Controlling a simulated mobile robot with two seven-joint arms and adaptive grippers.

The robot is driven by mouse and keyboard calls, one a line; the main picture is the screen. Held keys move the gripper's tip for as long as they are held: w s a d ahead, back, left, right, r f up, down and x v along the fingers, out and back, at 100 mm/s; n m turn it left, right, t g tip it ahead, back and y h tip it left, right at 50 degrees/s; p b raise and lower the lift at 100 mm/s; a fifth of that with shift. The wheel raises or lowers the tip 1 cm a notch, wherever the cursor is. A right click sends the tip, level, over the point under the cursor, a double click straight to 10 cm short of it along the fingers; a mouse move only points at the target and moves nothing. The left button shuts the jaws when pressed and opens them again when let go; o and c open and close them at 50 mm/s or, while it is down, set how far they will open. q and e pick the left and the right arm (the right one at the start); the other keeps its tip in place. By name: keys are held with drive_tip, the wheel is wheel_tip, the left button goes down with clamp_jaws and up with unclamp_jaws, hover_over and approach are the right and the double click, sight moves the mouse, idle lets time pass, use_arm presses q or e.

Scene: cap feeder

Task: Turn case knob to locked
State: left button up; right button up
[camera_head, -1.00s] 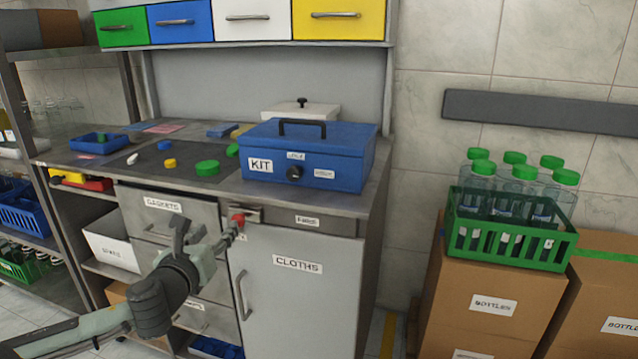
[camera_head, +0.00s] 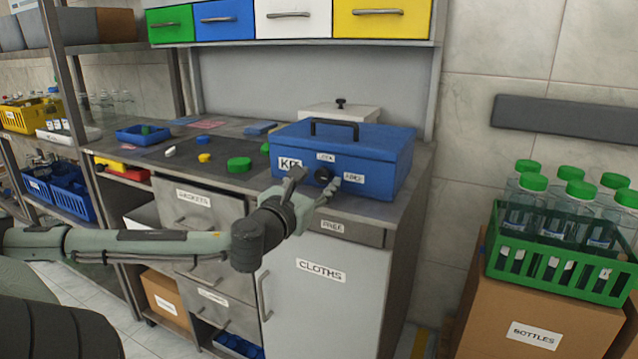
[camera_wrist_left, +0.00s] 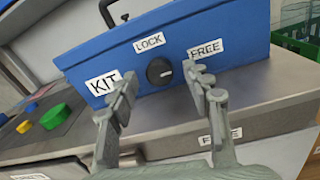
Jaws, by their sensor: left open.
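The blue case (camera_head: 385,165) stands shut on the worktop, with a black handle on its lid and a KIT label. Its round black knob (camera_wrist_left: 159,71) is on the front face. The LOCK label (camera_wrist_left: 149,42) is above the knob and the FREE label (camera_wrist_left: 206,49) is to its upper right. A small white mark on the knob points roughly right, towards the FREE side. My left gripper (camera_head: 315,180) is open in front of the knob. In the left wrist view its fingers lie on either side of the knob; I cannot tell whether they touch it. My right gripper is not in view.
The worktop (camera_head: 218,182) also holds green and yellow caps, a blue tray (camera_head: 143,134) and a white lidded box (camera_head: 340,112) behind the case. Below are drawers and the CLOTHS cabinet (camera_head: 325,300). A green bottle crate (camera_head: 560,272) stands on a box at right.

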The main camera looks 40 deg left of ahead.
use_arm(q)
drive_tip(key=shift+w+a, duration=0.15)
drive_tip(key=shift+w, duration=0.3)
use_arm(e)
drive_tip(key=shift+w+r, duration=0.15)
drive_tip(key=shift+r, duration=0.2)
use_arm(q)
clamp_jaws()
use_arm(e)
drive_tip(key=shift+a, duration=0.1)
